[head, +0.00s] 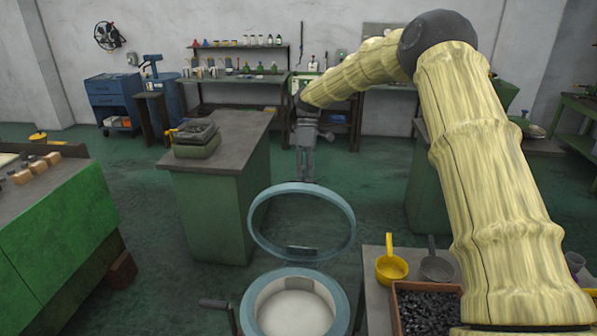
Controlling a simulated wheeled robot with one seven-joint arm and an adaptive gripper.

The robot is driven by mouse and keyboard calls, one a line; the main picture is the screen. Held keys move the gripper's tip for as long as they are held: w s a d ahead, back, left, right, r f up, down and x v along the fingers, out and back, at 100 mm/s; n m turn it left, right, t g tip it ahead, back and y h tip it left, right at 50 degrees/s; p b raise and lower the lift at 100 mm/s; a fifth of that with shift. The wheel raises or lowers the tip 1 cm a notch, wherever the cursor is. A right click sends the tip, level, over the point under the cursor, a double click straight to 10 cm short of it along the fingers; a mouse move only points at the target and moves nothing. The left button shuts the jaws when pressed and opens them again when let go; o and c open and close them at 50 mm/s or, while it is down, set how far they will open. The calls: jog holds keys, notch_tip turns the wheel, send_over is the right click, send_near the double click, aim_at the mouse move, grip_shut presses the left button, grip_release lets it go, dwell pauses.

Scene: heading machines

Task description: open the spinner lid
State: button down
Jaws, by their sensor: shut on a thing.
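The spinner (248,305) stands at the bottom centre in the head view, a round tub with a pale blue rim and a whitish inside. Its lid, a pale blue ring (349,235) with a see-through middle, is raised and tilted above and behind the tub, so the tub's mouth shows open. My gripper (307,179) points down at the lid's upper far edge and is shut on the lid there. The exact grip at the fingertips is small and hard to make out. A small grey piece (301,250) sits at the lid's lower edge.
A side table to the right holds a yellow ladle (391,265), a grey ladle (437,265) and a box of black lumps (428,309). A green cabinet (212,200) stands behind left, a green bench (58,230) at far left. Open floor lies between.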

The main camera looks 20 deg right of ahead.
notch_tip(320, 180, down, 2)
jog(key=shift+s+d+f, duration=0.1)
jog(key=shift+s+f, duration=0.05)
jog(key=c, duration=1.6)
grip_release()
jog(key=shift+f, duration=0.1)
jog(key=shift+o, duration=0.6)
jog(key=shift+w+d+f+g, duration=0.15)
jog(key=shift+w, duration=0.3)
jog(key=shift+w+d+f+g, duration=0.1)
jog(key=shift+w+f+g, duration=0.05)
jog(key=shift+w, duration=0.25)
jog(key=s+v, duration=0.1)
jog(key=v, duration=1.1)
jog(key=shift+r, duration=0.55)
jog(key=shift+s+f, duration=0.1)
jog(key=shift+f, duration=0.05)
